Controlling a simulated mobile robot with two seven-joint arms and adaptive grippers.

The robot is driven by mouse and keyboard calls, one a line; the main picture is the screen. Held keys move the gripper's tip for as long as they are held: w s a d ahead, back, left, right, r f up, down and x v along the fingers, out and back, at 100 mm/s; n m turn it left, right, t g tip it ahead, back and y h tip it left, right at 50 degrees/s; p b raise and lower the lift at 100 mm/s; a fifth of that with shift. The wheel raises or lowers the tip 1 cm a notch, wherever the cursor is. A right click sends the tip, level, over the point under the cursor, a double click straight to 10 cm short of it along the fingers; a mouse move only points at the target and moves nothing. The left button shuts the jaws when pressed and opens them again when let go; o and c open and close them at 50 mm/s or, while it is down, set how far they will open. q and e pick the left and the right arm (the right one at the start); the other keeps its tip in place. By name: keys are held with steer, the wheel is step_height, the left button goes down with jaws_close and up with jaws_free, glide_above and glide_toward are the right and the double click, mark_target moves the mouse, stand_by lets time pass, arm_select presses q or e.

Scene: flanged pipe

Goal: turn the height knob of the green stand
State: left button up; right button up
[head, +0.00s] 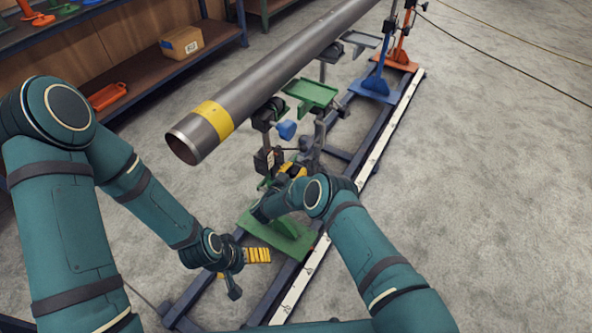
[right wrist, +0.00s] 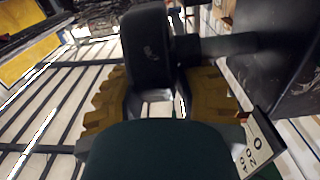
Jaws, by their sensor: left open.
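The green stand (head: 283,240) has a green base on the floor rail and a dark post rising under the near end of the pipe. My right gripper (head: 291,172) is at its post, with its fingers partly hidden by my arm. In the right wrist view a black knob (right wrist: 147,45) stands between the two yellow fingers of this gripper (right wrist: 158,100). I cannot tell whether both fingers press on it. My left gripper (head: 257,255) is open and empty, low to the left of the green base.
A steel pipe (head: 275,67) with a yellow band runs above the stands. A green tray (head: 312,93) and a blue part (head: 287,130) sit close by. A white scale plate (right wrist: 262,140) is near the right finger. Shelves (head: 125,60) stand at left; the floor at right is clear.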

mark_target(295, 171)
jaws_close()
steer(key=shift+s+a+f+t+h, duration=0.15)
steer(key=shift+s+t+h, duration=0.1)
steer(key=shift+t+h, duration=0.6)
steer(key=shift+s+a+t+h, duration=0.15)
steer(key=shift+t+h, duration=0.2)
steer(key=shift+t, duration=0.5)
steer(key=o, duration=0.9)
jaws_free()
steer(key=shift+r, duration=0.25)
step_height(295, 171, up, 10)
steer(key=shift+f, duration=0.15)
